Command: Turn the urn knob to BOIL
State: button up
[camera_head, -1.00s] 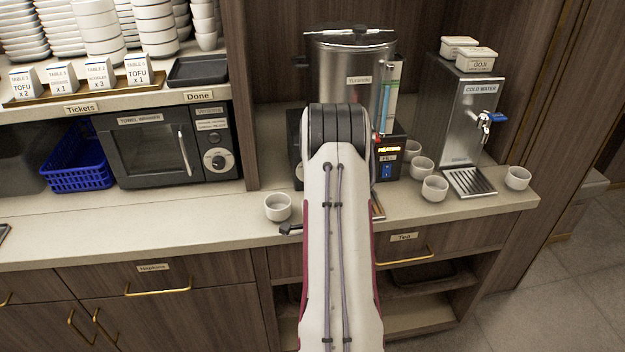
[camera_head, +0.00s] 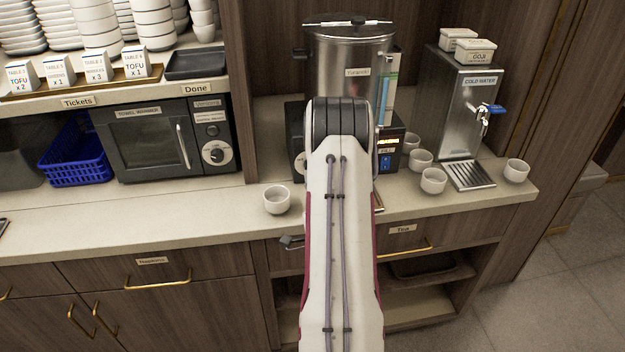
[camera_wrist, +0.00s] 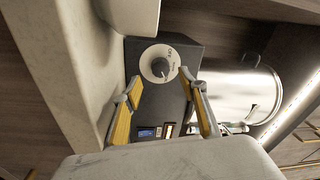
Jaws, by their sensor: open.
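The steel urn (camera_head: 350,62) stands on a dark base at the back of the counter, behind my arm. I see no contact. In the head view my arm hides most of the base front.
A white cup (camera_head: 277,199) stands left of my arm on the counter; several cups stand to the right, near the cold water dispenser (camera_head: 462,105). The base has a lit amber display (camera_head: 388,141) and a blue switch (camera_head: 385,162). A towel warmer (camera_head: 150,140) stands left.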

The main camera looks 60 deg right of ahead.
jog(key=shift+v, duration=0.8)
